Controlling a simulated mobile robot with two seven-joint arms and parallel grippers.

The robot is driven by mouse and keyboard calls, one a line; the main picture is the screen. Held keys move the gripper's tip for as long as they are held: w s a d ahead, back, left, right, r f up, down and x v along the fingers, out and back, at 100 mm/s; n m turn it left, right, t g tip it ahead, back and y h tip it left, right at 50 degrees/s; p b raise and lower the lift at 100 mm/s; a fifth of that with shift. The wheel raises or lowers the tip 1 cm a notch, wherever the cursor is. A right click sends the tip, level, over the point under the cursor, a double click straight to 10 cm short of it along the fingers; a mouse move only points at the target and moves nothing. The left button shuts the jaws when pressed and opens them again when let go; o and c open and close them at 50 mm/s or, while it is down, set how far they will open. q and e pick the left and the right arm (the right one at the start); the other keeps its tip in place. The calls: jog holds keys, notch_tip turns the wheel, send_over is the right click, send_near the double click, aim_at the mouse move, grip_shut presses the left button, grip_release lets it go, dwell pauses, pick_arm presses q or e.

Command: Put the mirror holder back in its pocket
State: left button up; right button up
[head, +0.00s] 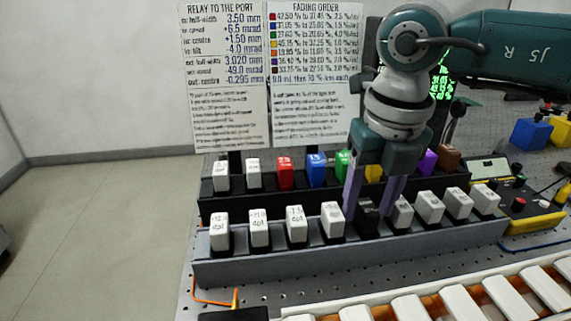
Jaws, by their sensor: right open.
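My right gripper (370,208) comes down from the upper right over the front grey rack (290,262). Its two purple-grey fingers are apart and point down, one on each side of a dark block (368,222) in the front row. The block looks low in the rack, between a white-capped holder (331,219) on the left and another (402,212) on the right. I cannot tell whether this dark block is the mirror holder, or whether the fingers touch it. My left gripper is out of view.
A black rack (208,208) behind holds white and coloured holders, including a red one (286,173) and a blue one (316,170). White blocks (410,308) lie in a tray at the front. A yellow-edged control box (535,220) stands at right. Text boards (315,75) stand behind.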

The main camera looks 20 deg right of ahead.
notch_tip(320, 180, up, 11)
jog(key=s, duration=0.1)
jog(key=shift+s, duration=0.15)
jog(key=shift+a, duration=0.1)
dwell(0.3)
